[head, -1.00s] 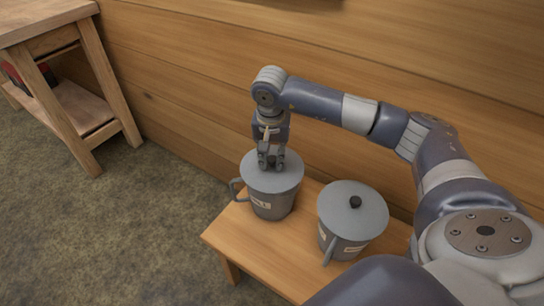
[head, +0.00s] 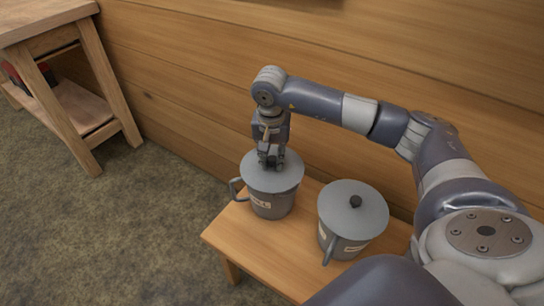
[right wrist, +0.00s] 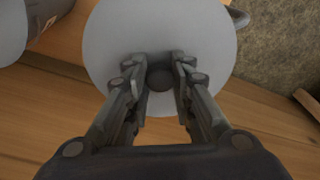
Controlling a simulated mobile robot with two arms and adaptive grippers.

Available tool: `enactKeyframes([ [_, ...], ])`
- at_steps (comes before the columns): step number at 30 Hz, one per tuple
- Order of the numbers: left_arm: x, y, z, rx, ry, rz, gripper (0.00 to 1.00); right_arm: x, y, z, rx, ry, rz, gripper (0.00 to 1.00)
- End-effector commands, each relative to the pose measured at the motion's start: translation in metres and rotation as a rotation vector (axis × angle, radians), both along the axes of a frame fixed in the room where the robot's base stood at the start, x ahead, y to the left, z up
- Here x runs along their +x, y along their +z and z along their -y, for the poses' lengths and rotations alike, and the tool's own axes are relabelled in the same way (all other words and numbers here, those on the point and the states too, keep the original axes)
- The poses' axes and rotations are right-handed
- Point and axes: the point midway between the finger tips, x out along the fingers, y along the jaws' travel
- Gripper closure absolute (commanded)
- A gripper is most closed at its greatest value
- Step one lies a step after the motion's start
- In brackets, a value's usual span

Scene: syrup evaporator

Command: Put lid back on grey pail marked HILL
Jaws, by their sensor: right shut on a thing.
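The grey pail (head: 268,207) with a pale label stands on the left of the small wooden bench; its label is too small to read surely. A grey round lid (head: 286,184) lies over its mouth, and I cannot tell whether it is fully seated. My right gripper (head: 271,163) points down at the lid's centre and is shut on its dark knob. In the right wrist view, the knob (right wrist: 160,77) sits between the fingertips, with the lid (right wrist: 110,40) spread beneath. My left gripper is not in view.
A second grey lidded pail (head: 340,247) with a black knob stands close on the right. The bench (head: 290,270) is against the plank wall (head: 190,120). A wooden table (head: 50,30) stands at the upper left. The floor on the left is clear.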

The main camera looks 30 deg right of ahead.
Motion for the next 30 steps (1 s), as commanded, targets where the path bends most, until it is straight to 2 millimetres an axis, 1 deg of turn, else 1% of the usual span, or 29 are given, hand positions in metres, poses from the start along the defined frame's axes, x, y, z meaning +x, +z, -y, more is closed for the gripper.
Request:
enactKeyframes([
  [11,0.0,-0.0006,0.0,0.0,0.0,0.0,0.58,0.0,-0.0004,0.0001,-0.001,0.0,0.001,1.0],
  [12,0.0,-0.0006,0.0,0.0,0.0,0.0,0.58,0.0,-0.0004,0.0001,0.0,0.0,0.0,0.73],
  [14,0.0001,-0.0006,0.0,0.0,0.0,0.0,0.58,0.0,-0.0004,0.0001,0.0,0.0,0.0,0.6],
  [15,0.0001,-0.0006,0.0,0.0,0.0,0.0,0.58,0.0,-0.0004,0.0001,0.0,0.0,0.0,0.54],
  [22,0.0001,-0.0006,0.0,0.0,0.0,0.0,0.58,-0.0002,-0.0006,0.0,0.0,0.0,0.0,0.54],
  [23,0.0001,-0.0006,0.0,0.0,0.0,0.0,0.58,-0.0003,-0.0009,0.0,0.0,0.0,0.0,0.5],
  [24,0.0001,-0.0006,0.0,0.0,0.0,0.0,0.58,-0.0003,-0.0009,0.0,0.0,0.0,0.0,0.42],
  [26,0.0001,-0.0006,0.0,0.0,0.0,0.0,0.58,-0.0003,-0.0009,0.0,0.0,0.0,0.0,0.34],
  [30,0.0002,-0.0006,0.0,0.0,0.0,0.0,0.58,-0.0003,-0.0009,0.0,0.0,0.0,0.0,0.34],
])
